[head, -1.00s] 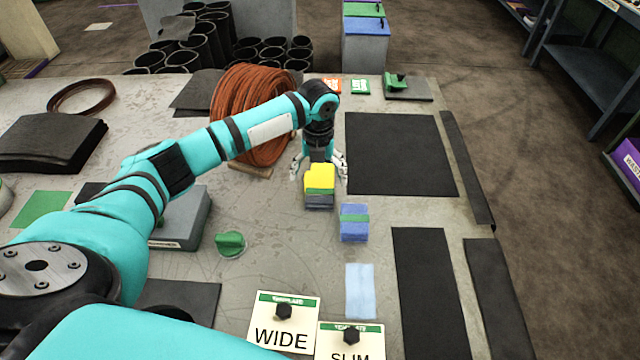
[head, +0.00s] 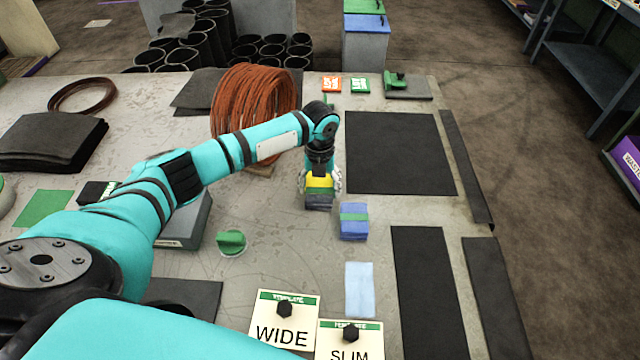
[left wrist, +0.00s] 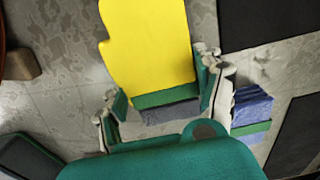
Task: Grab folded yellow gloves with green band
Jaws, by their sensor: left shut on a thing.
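The folded yellow gloves (head: 319,183) with a green band lie on a dark grey stack at the middle of the table. In the left wrist view the yellow gloves (left wrist: 150,45) fill the upper middle, with the green band (left wrist: 165,97) across their near end and grey material below it. My left gripper (head: 320,182) comes down from above, its fingers on either side of the bundle; in the left wrist view the gripper (left wrist: 165,92) is shut on it at the band. The right gripper is not in view.
A blue folded bundle with a green band (head: 354,221) sits close to the right. A light blue cloth (head: 360,290) and WIDE (head: 282,322) and SLIM (head: 350,341) cards lie nearer. A brown coil (head: 252,100) stands behind; black mats (head: 400,152) lie right.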

